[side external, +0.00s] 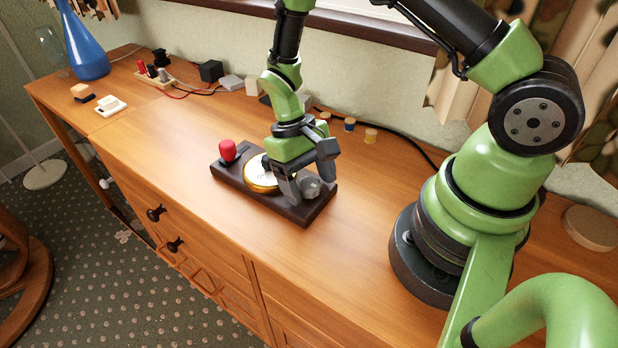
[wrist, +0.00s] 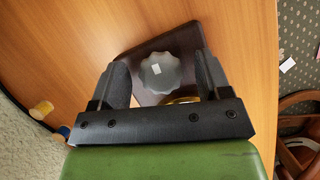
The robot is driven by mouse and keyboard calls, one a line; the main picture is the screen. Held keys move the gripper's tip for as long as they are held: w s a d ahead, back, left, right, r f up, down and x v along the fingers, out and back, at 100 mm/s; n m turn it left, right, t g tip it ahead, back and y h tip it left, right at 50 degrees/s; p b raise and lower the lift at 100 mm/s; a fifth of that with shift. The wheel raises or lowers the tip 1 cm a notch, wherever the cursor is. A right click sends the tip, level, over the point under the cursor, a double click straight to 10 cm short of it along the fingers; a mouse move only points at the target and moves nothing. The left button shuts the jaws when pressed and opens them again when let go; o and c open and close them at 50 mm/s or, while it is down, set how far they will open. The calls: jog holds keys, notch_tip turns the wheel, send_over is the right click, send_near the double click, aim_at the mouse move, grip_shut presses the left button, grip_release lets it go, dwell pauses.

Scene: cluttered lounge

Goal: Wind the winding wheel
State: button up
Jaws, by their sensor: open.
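The winding wheel (side external: 310,187) is a small grey lobed knob at the right end of a dark base board (side external: 228,172). In the wrist view the wheel (wrist: 161,72) has a pale mark on its top. My gripper (side external: 308,172) points down over the board; its fingers are apart on either side of the wheel. In the wrist view the fingers of my gripper (wrist: 162,85) stand left and right of the wheel with gaps. A round white dial with a brass rim (side external: 260,178) and a red knob (side external: 227,149) also sit on the board. The gripper partly hides the dial.
The board rests on a wooden cabinet top (side external: 350,240). Small spools (side external: 349,124) and a black cable lie behind, towards the wall. A blue flask (side external: 85,45) and small blocks stand at the far left. The wood in front of the board is clear.

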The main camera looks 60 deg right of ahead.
jog(key=c, duration=0.9)
jog(key=shift+c, duration=0.2)
jog(key=shift+m, duration=0.4)
jog(key=m+y, duration=0.1)
jog(key=m, duration=0.1)
jog(key=m+t+y, duration=0.1)
jog(key=m, duration=0.2)
jog(key=shift+m, duration=0.3)
jog(key=m+t, duration=0.1)
jog(key=m, duration=0.2)
jog(key=m+t+y, duration=0.1)
jog(key=m, duration=0.2)
